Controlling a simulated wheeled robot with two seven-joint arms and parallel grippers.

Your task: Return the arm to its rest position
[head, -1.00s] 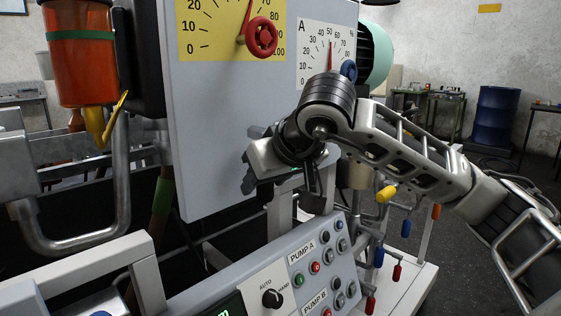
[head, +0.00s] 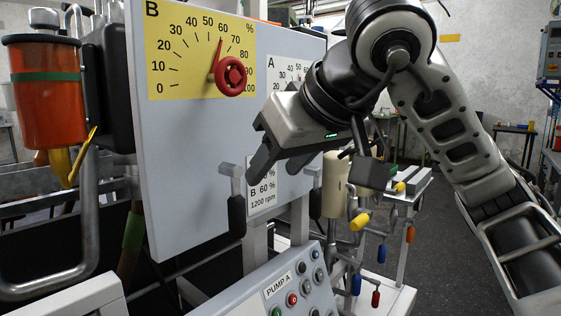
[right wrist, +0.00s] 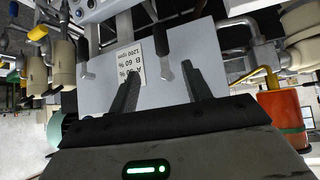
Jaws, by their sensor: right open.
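My right arm reaches in from the right in the head view. My right gripper (head: 278,164) is in front of the grey gauge board, with its fingers pointing down and left. Its fingers are apart and hold nothing. The right wrist view shows both dark fingers (right wrist: 162,88) spread, with the board behind them. A lever with a black handle (head: 237,215) hangs below and left of the gripper, apart from it in the head view. My left gripper is not in view.
The gauge board (head: 190,190) carries a yellow dial (head: 185,55) with a red knob (head: 231,76). The button panel (head: 290,285) is below. Valves with coloured handles (head: 360,221) stand under my arm. An orange vessel (head: 42,105) is at left. Floor at right is clear.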

